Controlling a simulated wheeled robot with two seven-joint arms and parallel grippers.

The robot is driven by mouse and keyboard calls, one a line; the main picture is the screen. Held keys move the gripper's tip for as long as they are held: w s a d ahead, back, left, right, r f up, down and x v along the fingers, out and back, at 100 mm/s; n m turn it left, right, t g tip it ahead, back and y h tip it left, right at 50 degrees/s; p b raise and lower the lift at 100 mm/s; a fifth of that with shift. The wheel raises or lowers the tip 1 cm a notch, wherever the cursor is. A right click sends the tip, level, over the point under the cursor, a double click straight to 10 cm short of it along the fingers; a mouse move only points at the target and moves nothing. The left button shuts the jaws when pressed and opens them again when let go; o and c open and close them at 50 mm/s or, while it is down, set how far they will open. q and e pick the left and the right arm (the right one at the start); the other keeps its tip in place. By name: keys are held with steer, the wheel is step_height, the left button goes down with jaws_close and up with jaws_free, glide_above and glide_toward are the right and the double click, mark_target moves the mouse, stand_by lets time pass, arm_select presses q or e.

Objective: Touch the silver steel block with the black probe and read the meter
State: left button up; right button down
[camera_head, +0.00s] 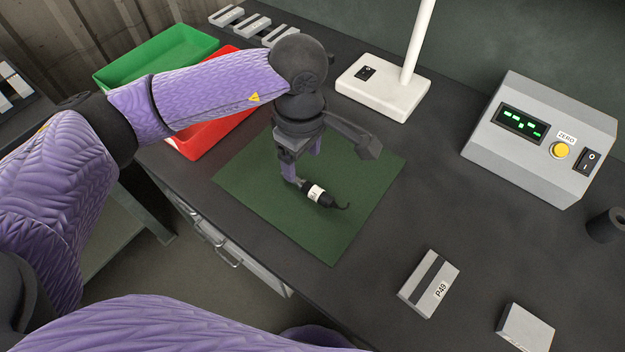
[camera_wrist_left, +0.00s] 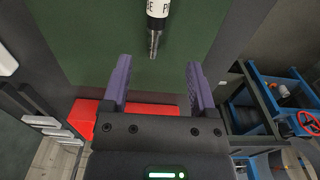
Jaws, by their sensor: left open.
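The black probe (camera_head: 318,195) with a white label lies on the green mat, a short dark cable end at its right. In the left wrist view the probe (camera_wrist_left: 157,22) shows a metal tip pointing towards the gap between my fingers. My left gripper (camera_head: 303,166) is open over the mat, close to the probe; its two purple fingers (camera_wrist_left: 158,78) hold nothing. A light grey block (camera_head: 420,292) with a dark stripe and the label P49 lies at front right. The meter (camera_head: 540,140) shows lit green digits, too small to read. My right gripper is out of view.
A red tray (camera_head: 186,150) and a green tray (camera_head: 157,51) stand at back left, partly behind my left arm. A white stand base (camera_head: 385,92) with a pole is at the back. A black cylinder (camera_head: 606,225) stands at the right edge. The middle right of the table is clear.

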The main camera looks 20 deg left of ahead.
mark_target(306, 183)
arm_select(q)
steer(key=f, duration=0.2)
steer(key=f+b, duration=0.1)
steer(key=f, duration=0.2)
steer(key=f+b, duration=0.1)
steer(key=f, duration=0.1)
steer(key=shift+w+d+f, duration=0.15)
steer(key=shift+w+f, duration=0.1)
steer(key=shift+f, duration=0.3)
steer(key=c, duration=0.9)
jaws_close()
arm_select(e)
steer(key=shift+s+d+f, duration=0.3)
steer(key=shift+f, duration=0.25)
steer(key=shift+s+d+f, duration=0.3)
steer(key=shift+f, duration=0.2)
